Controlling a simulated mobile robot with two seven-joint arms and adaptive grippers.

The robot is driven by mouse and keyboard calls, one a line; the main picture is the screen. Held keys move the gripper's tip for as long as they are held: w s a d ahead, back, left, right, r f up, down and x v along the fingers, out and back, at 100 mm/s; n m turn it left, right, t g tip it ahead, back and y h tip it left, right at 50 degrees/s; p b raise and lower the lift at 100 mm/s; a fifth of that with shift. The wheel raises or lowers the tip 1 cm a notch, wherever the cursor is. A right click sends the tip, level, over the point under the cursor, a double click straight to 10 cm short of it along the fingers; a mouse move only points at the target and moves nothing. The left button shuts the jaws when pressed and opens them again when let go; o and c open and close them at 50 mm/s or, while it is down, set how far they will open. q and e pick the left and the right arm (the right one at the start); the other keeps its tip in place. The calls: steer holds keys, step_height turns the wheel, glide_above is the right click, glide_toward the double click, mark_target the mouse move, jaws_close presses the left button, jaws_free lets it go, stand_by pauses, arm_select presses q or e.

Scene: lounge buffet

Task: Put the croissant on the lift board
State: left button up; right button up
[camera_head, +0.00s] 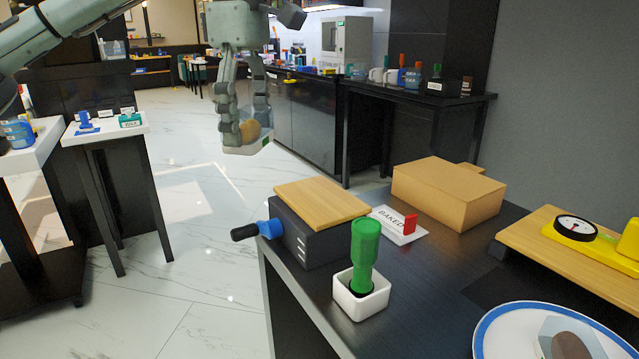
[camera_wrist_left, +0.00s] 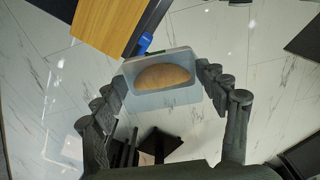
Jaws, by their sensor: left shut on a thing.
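The croissant (camera_head: 250,130) is a brown, half-moon piece lying in a small pale translucent tray (camera_head: 262,147). In the left wrist view the croissant (camera_wrist_left: 164,77) and tray (camera_wrist_left: 180,97) sit between the fingers. My left gripper (camera_head: 244,125) is shut on the tray and holds it in the air over the floor. The lift board (camera_head: 320,200) is a bare wooden plate on a dark box with a blue crank, at the table's near left corner. It lies to the right of and below the gripper; the wrist view shows the board (camera_wrist_left: 108,22) at upper left. My right gripper is not in view.
A green-handled tool (camera_head: 365,250) stands in a white holder in front of the board. A "BAKED" card (camera_head: 396,226) and a cardboard box (camera_head: 447,192) are to its right. A blue-rimmed plate (camera_head: 490,335) is at lower right. A small white table (camera_head: 105,130) stands left.

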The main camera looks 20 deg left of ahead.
mark_target(319, 197)
arm_select(q)
steer(key=w+d+f, duration=0.2)
steer(key=w, duration=0.1)
steer(key=w+d+f, duration=0.2)
steer(key=d, duration=0.1)
steer(key=w+d+f, duration=0.2)
steer(key=w, duration=0.1)
steer(key=shift+w+d+f, duration=0.3)
steer(key=shift+f, duration=0.1)
step_height(319, 197, down, 4)
steer(key=shift+r, duration=0.1)
steer(key=shift+f, duration=0.2)
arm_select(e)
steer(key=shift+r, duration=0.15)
arm_select(q)
steer(key=shift+f, duration=0.2)
steer(key=o, duration=0.9)
steer(key=shift+c, duration=0.2)
steer(key=shift+o, duration=1.4)
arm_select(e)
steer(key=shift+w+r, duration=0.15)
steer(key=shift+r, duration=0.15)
